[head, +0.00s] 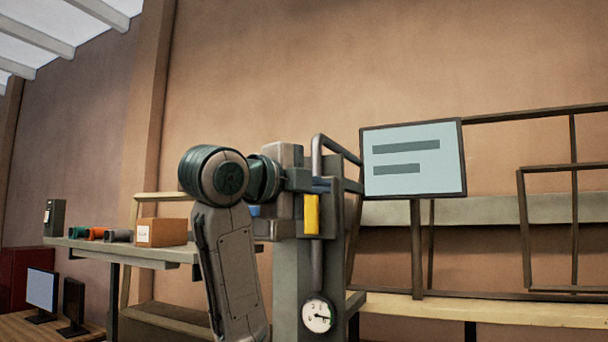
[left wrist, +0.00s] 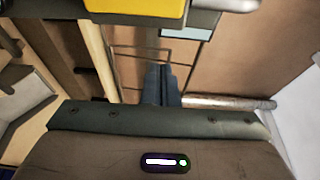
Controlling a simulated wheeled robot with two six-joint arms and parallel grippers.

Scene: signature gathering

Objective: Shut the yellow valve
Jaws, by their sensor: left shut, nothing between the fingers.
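The yellow valve handle (head: 311,215) hangs straight down on the grey pipe stand in the head view. In the left wrist view the yellow handle (left wrist: 135,8) fills part of the top edge, cut off by the frame. My left gripper (head: 322,186) is beside the top of the handle, with its blue-grey fingers pointing right. Its fingers (left wrist: 161,84) are together and empty in the left wrist view. I cannot tell whether they touch the handle. My arm and wrist hide part of the valve stand. My right gripper is not in view.
A curved grey pipe (head: 318,150) rises close by the gripper. A round gauge (head: 318,315) sits below the valve. A sign board (head: 413,160) stands to the right before metal frames. A shelf (head: 150,251) with a cardboard box (head: 161,232) is at left.

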